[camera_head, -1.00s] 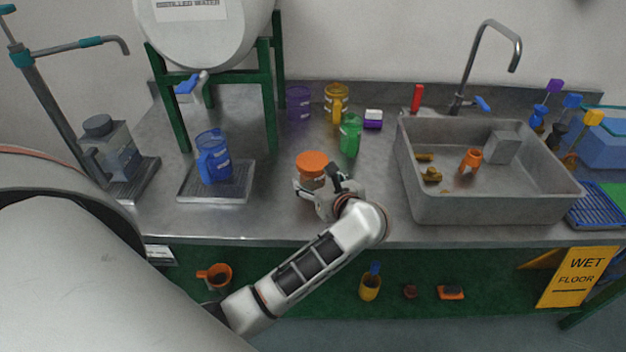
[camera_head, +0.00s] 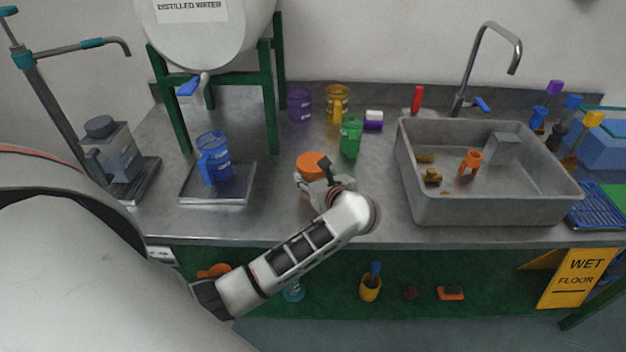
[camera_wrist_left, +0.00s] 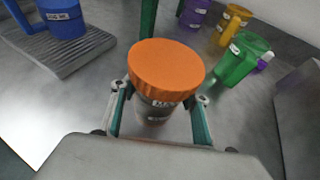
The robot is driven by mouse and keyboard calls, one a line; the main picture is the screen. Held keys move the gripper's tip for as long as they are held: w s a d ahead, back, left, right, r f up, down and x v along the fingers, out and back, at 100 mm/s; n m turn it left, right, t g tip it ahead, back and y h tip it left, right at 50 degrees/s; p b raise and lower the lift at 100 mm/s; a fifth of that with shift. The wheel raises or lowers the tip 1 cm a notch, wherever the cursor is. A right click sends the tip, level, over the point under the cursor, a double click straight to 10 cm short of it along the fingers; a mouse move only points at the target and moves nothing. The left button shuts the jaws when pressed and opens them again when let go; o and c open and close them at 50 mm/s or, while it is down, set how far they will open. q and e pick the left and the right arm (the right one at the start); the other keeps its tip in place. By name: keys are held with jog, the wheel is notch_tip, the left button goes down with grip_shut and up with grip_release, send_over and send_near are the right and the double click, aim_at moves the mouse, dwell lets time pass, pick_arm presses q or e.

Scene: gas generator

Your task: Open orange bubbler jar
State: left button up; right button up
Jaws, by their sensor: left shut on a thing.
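The bubbler jar stands upright on the steel counter, with a wide orange lid (camera_head: 312,165) on top. In the left wrist view its ribbed lid (camera_wrist_left: 166,70) and part of the labelled, see-through body (camera_wrist_left: 155,106) show. My left gripper (camera_head: 316,186) reaches the jar from the front. Its two fingers (camera_wrist_left: 160,103) are on either side of the body just below the lid, shut on the jar. The lid sits on the jar, and the arm hides the jar's lower part in the head view. My right gripper is not in view.
A green mug (camera_head: 350,137) stands behind the jar to the right. A blue mug (camera_head: 213,160) is on a metal tray (camera_head: 188,197) to the left. The sink (camera_head: 490,207) is to the right. Counter around the jar is fairly clear.

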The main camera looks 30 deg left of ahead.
pick_arm(q)
jog(key=shift+r, duration=0.1)
notch_tip(320, 180, up, 20)
jog(key=shift+p, duration=0.45)
jog(key=o, duration=0.6)
jog(key=c, duration=1)
jog(key=shift+o, duration=0.2)
